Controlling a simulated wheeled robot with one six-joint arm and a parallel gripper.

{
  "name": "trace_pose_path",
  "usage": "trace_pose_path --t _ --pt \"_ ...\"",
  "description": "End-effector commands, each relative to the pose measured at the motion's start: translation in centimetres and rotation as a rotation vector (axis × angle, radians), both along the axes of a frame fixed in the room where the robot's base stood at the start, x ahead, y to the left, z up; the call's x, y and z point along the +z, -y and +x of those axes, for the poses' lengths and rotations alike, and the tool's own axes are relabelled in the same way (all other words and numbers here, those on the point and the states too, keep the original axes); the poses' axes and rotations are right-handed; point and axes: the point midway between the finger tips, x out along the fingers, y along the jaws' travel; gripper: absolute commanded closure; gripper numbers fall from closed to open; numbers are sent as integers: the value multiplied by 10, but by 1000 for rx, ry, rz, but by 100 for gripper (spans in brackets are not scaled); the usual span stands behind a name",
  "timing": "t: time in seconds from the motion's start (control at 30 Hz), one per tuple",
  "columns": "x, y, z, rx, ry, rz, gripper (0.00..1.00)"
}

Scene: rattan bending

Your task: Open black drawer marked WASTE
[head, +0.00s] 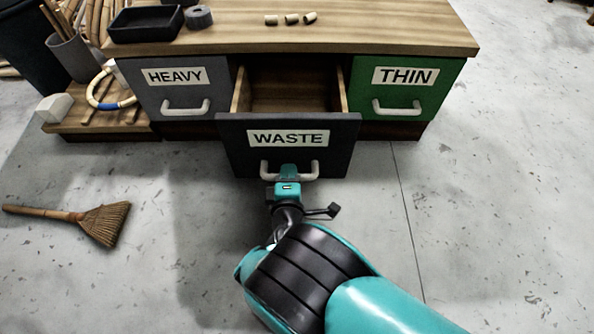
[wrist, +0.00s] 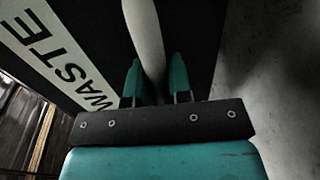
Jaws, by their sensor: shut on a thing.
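The black drawer marked WASTE (head: 232,151) is pulled out from the middle of the bench, between two other drawers. Its inside shows a bare wooden bottom (head: 290,92). The drawer has a pale bar handle (head: 305,170) on its front, below the white label. My gripper (head: 288,171) is at this handle and shut on it. In the wrist view the two teal fingers (wrist: 158,80) stand on either side of the pale handle bar (wrist: 145,35), and the WASTE label (wrist: 55,55) shows at the left.
The grey HEAVY drawer (head: 175,88) and green THIN drawer (head: 404,92) are shut on either side. A black tray (head: 146,30), a tape roll (head: 199,17) and small cane pieces (head: 291,19) lie on the bench top. A broom (head: 100,221) lies on the floor at left. The floor at right is clear.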

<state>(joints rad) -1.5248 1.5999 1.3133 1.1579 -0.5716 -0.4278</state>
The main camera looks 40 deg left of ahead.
Motion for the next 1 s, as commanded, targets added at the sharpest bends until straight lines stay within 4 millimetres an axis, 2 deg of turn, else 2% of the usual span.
trace_pose_path --t 0.5,0.53,0.63,1.0 --pt "0 -2 -5 23 -3 4 100" --pt "0 -2 -5 23 -3 4 79" --pt "0 -2 -5 22 -2 4 56" --pt "3 1 -7 21 -2 0 56"
